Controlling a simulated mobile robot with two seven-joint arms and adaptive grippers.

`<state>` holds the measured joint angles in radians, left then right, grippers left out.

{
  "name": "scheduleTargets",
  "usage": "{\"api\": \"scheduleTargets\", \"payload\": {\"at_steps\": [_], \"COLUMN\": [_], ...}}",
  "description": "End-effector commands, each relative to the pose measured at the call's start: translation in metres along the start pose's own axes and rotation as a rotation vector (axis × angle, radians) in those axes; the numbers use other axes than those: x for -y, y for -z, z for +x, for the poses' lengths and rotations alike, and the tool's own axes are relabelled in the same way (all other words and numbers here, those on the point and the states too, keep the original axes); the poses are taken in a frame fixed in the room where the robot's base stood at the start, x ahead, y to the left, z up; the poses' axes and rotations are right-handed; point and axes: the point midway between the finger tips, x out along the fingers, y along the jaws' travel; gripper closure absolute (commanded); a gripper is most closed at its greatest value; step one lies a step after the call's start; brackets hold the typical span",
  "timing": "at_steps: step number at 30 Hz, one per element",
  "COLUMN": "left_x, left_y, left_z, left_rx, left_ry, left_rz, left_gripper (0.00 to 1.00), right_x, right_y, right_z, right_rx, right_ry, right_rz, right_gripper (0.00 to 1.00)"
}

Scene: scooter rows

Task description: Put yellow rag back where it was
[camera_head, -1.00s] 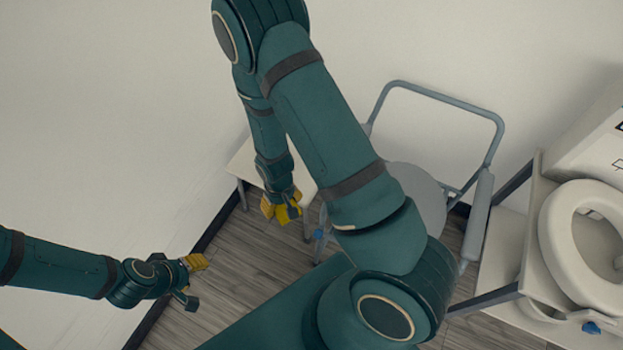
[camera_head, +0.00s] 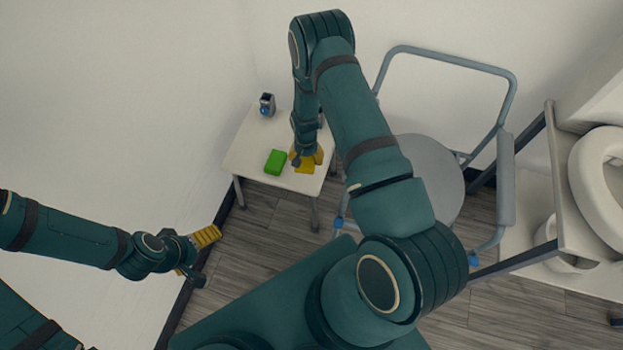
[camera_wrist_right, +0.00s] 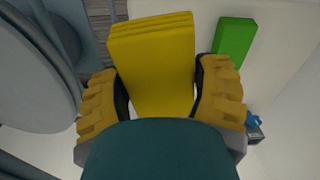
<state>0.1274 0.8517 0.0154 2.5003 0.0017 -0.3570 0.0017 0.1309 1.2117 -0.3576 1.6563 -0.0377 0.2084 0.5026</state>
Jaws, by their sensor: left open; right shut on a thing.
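The yellow rag (camera_head: 305,169) is a folded, flat piece between the yellow fingers of my right gripper (camera_head: 308,157). The right wrist view shows the rag (camera_wrist_right: 152,62) filling the space between both fingers of the right gripper (camera_wrist_right: 160,88), its folded edge pointing away. In the head view the rag is at the front right part of a small white table (camera_head: 245,150); whether it touches the top I cannot tell. My left gripper (camera_head: 208,257) is open and empty, low beside the left wall.
A green block (camera_head: 275,162) lies on the table just left of the rag; it also shows in the wrist view (camera_wrist_right: 234,42). A small grey item with blue (camera_head: 266,104) stands at the table's back. A grey-framed chair (camera_head: 428,180) stands close on the right.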

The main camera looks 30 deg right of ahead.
Motion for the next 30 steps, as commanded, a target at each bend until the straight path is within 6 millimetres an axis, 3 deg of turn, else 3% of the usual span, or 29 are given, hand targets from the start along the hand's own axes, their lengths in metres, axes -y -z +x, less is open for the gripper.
{"api": "scheduleTargets", "payload": {"at_steps": [1, 6, 15, 23, 30], "left_x": [0.003, 0.005, 0.010, 0.012, 0.015], "left_y": [-0.001, -0.003, -0.001, -0.001, 0.000], "left_z": [0.008, 0.015, 0.027, 0.031, 0.040], "left_rx": [0.002, 0.003, -0.003, -0.006, -0.010], "left_ry": [0.000, -0.001, -0.001, 0.000, 0.000], "left_rz": [0.001, 0.003, 0.004, 0.004, 0.005], "left_gripper": [0.00, 0.00, 0.00, 0.00, 0.00], "right_x": [-0.005, -0.013, -0.013, -0.013, -0.013], "right_y": [0.010, 0.026, 0.027, 0.027, 0.027], "right_z": [0.018, 0.039, 0.089, 0.108, 0.137], "right_rx": [0.000, 0.001, 0.002, 0.001, 0.001], "right_ry": [0.002, 0.004, 0.004, 0.004, 0.004], "right_rz": [0.050, 0.143, 0.154, 0.152, 0.152], "right_gripper": [0.66, 0.66, 0.66, 0.66, 0.66]}}
